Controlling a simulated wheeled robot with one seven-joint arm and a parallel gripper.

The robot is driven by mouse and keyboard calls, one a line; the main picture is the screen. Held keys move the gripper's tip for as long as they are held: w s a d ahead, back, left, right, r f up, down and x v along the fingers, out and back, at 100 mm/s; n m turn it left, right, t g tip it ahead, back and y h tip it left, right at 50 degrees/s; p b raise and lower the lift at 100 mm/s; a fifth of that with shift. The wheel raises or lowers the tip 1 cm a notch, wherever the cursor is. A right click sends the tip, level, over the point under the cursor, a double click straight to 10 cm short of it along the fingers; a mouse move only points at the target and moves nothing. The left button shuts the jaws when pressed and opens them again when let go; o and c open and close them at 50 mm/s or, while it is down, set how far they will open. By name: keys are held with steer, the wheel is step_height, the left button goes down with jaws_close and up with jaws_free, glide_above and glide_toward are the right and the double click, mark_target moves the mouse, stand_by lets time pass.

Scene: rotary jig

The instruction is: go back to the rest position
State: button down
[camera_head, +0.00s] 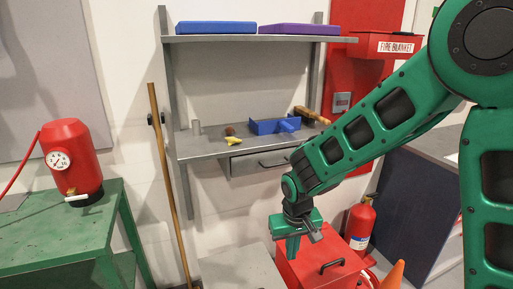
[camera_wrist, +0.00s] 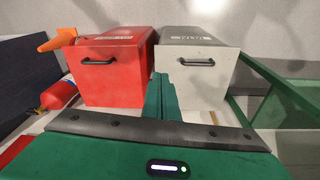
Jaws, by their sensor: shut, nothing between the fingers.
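My gripper (camera_head: 293,248) hangs at the end of my green arm, pointing down, in front of the grey shelf unit and above a red box. In the wrist view my gripper (camera_wrist: 160,92) shows its green fingers pressed together with nothing between them. The fingers stand in front of the gap between a red box (camera_wrist: 112,90) and a grey box (camera_wrist: 205,85). Both boxes have a dark handle on the front, and the gripper looks apart from them.
A workbench shelf (camera_head: 215,150) holds a blue tray (camera_head: 265,126), a yellow item and small parts. A red tank (camera_head: 72,150) stands on a green table (camera_head: 60,230). A broom handle (camera_head: 168,180) leans between them.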

steer(key=s+d+r+m, duration=0.2)
steer(key=s+d+r, duration=0.1)
steer(key=d, duration=0.4)
steer(key=s+d+r+m, duration=0.1)
steer(key=s+d+r, duration=0.25)
steer(key=d, duration=0.45)
steer(key=s+d+r+m, duration=0.2)
steer(key=d+r, duration=0.1)
steer(key=d, duration=0.4)
steer(key=s+d+r+m, duration=0.2)
steer(key=s+d, duration=0.2)
steer(key=s, duration=0.4)
steer(key=s+d+r+m+g, duration=0.1)
steer(key=s+d, duration=0.4)
steer(key=s, duration=0.3)
steer(key=shift+s+r+m+g, duration=0.3)
steer(key=shift+s+r+m, duration=0.1)
